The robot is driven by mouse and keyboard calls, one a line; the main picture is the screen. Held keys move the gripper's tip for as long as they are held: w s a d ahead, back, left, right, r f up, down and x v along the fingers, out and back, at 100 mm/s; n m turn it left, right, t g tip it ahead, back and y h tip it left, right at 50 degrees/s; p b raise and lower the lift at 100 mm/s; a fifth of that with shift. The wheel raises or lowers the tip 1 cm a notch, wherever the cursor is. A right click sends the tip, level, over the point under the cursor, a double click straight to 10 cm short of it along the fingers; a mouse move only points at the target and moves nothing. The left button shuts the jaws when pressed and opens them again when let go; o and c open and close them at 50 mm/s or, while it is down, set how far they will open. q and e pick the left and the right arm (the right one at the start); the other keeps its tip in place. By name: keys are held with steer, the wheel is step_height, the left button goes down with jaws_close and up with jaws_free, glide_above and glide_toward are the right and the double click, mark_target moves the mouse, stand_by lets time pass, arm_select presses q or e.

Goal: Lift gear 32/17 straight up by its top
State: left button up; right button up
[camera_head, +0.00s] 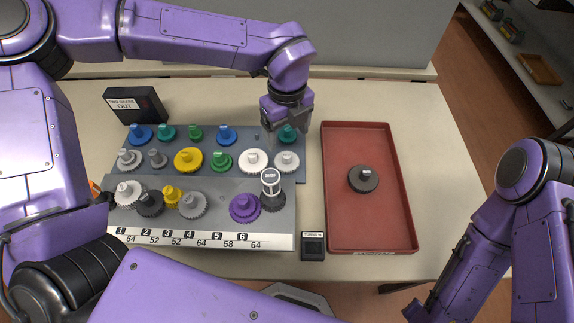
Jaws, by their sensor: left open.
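Several gears stand in rows on a grey stepped rack (306,165). Their size markings are too small to read, so I cannot tell by label which is 32/17. My left gripper (284,132) points down, open, at the back right of the rack. A teal gear (289,134) is right at its fingers and partly hidden by them. I cannot tell whether the fingers touch it. White gears (253,160) stand just in front. A dark grey gear (363,181) lies alone in the red tray (393,225). My right gripper is out of view.
A black "OUT" box (137,104) stands back left, a small black block (313,247) front right. The table right of the red tray is clear.

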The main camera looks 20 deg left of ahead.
mark_target(286, 154)
arm_select(q)
step_height(286, 154, down, 5)
steer(key=shift+f+p, duration=0.1)
steer(key=shift+p, duration=0.4)
step_height(286, 154, down, 6)
steer(key=shift+w+a+r+p, duration=0.15)
steer(key=shift+r+p, duration=0.1)
steer(key=shift+p, duration=0.5)
steer(key=c, duration=0.8)
